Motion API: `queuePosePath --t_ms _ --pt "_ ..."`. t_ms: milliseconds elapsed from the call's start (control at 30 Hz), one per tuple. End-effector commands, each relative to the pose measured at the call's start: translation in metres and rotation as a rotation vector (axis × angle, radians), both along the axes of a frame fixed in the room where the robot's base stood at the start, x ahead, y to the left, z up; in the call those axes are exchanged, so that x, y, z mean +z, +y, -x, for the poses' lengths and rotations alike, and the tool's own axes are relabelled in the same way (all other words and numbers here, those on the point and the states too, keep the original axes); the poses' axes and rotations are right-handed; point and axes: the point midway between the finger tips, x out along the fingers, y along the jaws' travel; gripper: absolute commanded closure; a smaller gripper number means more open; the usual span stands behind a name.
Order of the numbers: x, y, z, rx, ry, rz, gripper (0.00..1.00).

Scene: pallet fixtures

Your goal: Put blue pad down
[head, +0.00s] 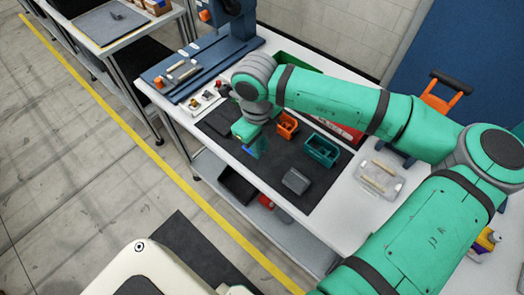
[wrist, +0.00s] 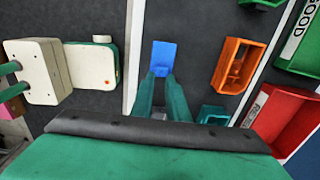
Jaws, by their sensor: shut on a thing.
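The blue pad (head: 257,150) is held below my gripper (head: 250,139), over the dark mat (head: 325,185) near the table's front edge. In the wrist view the blue pad (wrist: 163,56) is at the tips of my gripper's two teal fingers (wrist: 163,76), which are closed on it. The pad looks tilted in the head view. I cannot tell how high it is above the mat. Part of the pad is hidden by the fingers.
An orange bin (head: 287,125) and a teal bin (head: 321,150) stand on the mat, right of my gripper. A dark grey block (head: 296,181) lies nearer the front edge. Green and red bins (wrist: 284,118) stand behind. A clear tray (head: 379,180) is farther right.

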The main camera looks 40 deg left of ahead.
Motion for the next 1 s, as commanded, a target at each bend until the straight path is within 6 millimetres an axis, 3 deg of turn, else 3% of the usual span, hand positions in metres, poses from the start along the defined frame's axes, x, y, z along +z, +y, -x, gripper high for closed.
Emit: queuePosePath --t_ms 167,400,633,667,733,1000 --pt "-0.009 0.000 -0.007 -0.002 0.001 0.001 1.00" --pt "-0.039 0.000 -0.010 -0.001 0.002 0.001 1.00" --pt "-0.043 0.000 -0.010 -0.001 0.000 0.001 1.00" --pt "-0.043 0.000 -0.010 -0.001 0.000 0.001 0.79" --pt "-0.043 0.000 -0.010 -0.001 0.000 0.001 0.62" --pt "-0.042 0.000 -0.010 -0.001 0.000 0.001 0.60"
